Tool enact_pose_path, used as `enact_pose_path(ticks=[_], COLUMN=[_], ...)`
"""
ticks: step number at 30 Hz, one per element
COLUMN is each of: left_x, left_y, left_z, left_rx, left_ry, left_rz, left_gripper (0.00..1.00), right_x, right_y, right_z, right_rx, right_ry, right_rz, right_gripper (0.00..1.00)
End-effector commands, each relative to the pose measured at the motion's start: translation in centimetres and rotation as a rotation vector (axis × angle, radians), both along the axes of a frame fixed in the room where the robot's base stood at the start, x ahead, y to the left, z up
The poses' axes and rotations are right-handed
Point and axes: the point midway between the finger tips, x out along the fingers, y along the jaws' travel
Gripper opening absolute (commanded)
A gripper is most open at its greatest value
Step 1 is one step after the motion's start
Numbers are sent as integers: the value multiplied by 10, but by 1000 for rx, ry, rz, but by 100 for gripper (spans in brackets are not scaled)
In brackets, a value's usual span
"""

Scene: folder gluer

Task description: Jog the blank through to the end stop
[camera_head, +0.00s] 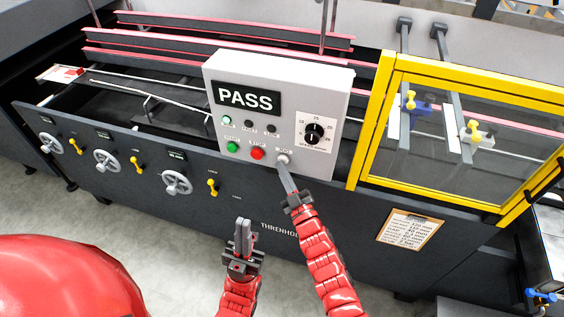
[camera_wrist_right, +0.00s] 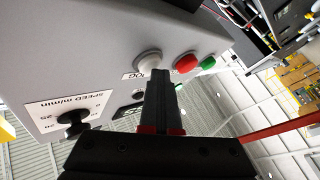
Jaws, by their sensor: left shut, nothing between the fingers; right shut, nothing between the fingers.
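The grey control box (camera_head: 330,85) shows PASS on its display (camera_head: 247,98). Its white JOG button (camera_head: 283,159) is at the lower right of the button row and also shows in the right wrist view (camera_wrist_right: 148,60). My right gripper (camera_head: 283,168) is shut and empty, with its tips at or just below the JOG button; I cannot tell whether they touch. My left gripper (camera_head: 243,226) is shut and empty, low in front of the dark machine panel. A small white and red piece (camera_head: 62,74) lies at the machine's left end; I cannot tell if it is the blank.
A red STOP button (camera_head: 257,153) and a green button (camera_head: 232,147) sit left of JOG. A speed dial (camera_head: 314,133) is above it. A yellow-framed clear guard (camera_head: 455,130) stands at right. Handwheels (camera_head: 177,182) line the front panel. A clipboard (camera_head: 410,229) hangs below the guard.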

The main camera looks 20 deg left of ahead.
Motion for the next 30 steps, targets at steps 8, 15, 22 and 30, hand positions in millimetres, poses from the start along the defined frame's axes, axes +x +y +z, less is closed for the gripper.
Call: enact_pose_path(ticks=[8,15,22,30], left_x=[0,0,0,0], left_y=[0,0,0,0], left_z=[0,0,0,-1], left_rx=[0,0,0,0], left_ry=[0,0,0,0], left_rz=[0,0,0,0], left_gripper=[0,0,0,0], right_x=[0,0,-8,-19], right_y=[0,0,0,0], right_z=[0,0,-1,-1], right_rx=[0,0,-1,0], right_ry=[1,1,1,1], right_rz=[0,0,0,0], right_gripper=[0,0,0,0])
